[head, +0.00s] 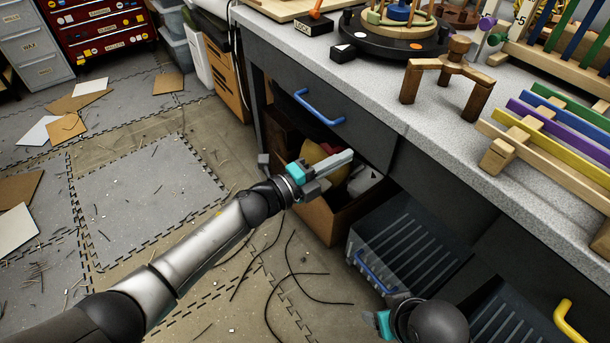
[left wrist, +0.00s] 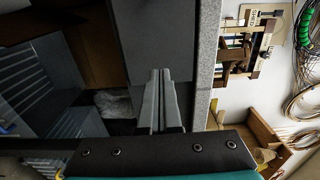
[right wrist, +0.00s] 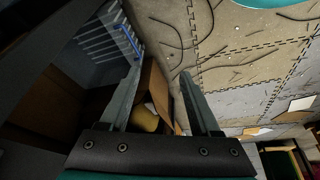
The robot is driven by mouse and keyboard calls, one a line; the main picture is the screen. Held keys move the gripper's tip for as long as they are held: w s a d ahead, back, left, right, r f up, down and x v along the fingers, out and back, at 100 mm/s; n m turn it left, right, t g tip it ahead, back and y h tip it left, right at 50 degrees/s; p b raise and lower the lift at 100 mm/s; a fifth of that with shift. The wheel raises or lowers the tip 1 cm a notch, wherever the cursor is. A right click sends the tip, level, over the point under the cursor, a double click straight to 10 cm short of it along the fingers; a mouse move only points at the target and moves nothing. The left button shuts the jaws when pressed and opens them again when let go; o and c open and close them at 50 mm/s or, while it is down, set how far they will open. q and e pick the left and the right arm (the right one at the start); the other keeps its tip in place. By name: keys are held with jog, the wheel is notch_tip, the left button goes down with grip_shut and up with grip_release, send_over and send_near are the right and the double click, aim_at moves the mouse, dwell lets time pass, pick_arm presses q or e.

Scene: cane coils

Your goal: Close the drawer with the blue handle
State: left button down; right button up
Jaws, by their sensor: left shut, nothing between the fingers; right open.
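A dark drawer front (head: 277,70) with a blue handle (head: 318,107) sits under the worktop and looks about flush with the bench. Lower down, a dark ribbed bin-like drawer (head: 405,245) stands out from the bench and has another blue handle (head: 375,272); that handle also shows in the right wrist view (right wrist: 128,38). My left gripper (head: 345,159) is shut and empty, below the upper handle and over an open box; its closed fingers show in the left wrist view (left wrist: 159,75). My right gripper (right wrist: 158,82) is open and empty, near the lower handle, mostly cut off in the head view.
A cardboard box (head: 325,220) with odd items stands beside the ribbed drawer. A yellow handle (head: 567,322) is at lower right. The worktop (head: 400,125) carries a wooden stand (head: 455,70) and coloured slats (head: 555,130). The floor at left has scattered sheets and cane strips.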

pick_arm(q)
jog(key=p+v, duration=0.2)
jog(key=v, duration=0.5)
jog(key=shift+s+a, duration=0.15)
jog(key=shift+a, duration=0.15)
pick_arm(e)
jog(key=shift+g, duration=0.4)
jog(key=f, duration=0.2)
jog(key=s+f, duration=0.1)
jog(key=f, duration=0.2)
jog(key=shift+d, duration=0.15)
pick_arm(q)
jog(key=shift+f, duration=0.1)
pick_arm(e)
jog(key=shift+f, duration=0.1)
